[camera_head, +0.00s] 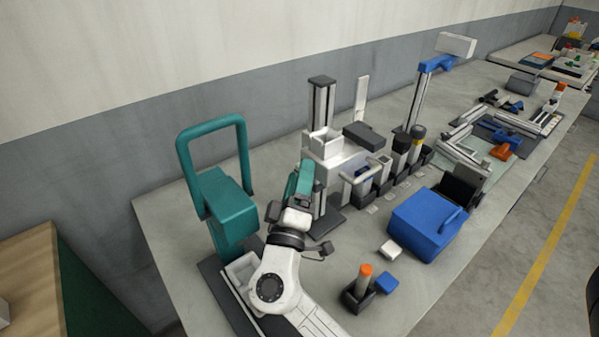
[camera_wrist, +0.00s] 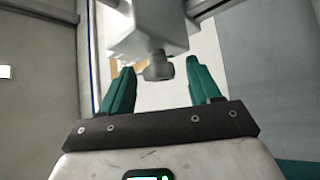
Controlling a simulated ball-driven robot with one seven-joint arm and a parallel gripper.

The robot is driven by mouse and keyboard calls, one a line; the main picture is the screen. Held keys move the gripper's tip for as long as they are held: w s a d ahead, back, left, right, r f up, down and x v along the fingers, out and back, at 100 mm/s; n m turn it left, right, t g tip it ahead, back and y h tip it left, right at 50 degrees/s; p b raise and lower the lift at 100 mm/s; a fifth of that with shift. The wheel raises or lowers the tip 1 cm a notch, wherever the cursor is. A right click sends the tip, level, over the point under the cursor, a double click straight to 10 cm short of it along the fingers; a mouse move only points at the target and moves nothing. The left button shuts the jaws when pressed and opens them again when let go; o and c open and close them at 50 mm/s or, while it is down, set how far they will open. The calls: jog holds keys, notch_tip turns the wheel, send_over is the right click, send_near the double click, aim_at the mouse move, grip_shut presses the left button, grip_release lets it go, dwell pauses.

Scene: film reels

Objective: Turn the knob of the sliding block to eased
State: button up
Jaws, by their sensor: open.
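The sliding block (camera_wrist: 150,28) is a pale grey block on a rail at the top of the wrist view. Its grey round knob (camera_wrist: 158,66) hangs from the block's near lower side. My gripper (camera_wrist: 160,70) is open, with one teal finger on each side of the knob in the picture. I cannot tell whether either finger touches it. In the head view my gripper (camera_head: 304,180) is beside a dark upright column, and the knob is hidden there. I cannot read any mark on the knob or its setting.
A teal frame machine (camera_head: 225,208) stands left of my arm. A blue box (camera_head: 428,222) and a small black holder with an orange-topped tool (camera_head: 360,288) stand to the right. Dark-topped canisters (camera_head: 401,150) stand behind. The front table edge is fairly clear.

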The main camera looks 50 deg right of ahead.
jog(key=shift+d, duration=0.15)
jog(key=shift+r, duration=0.1)
jog(key=c, duration=1)
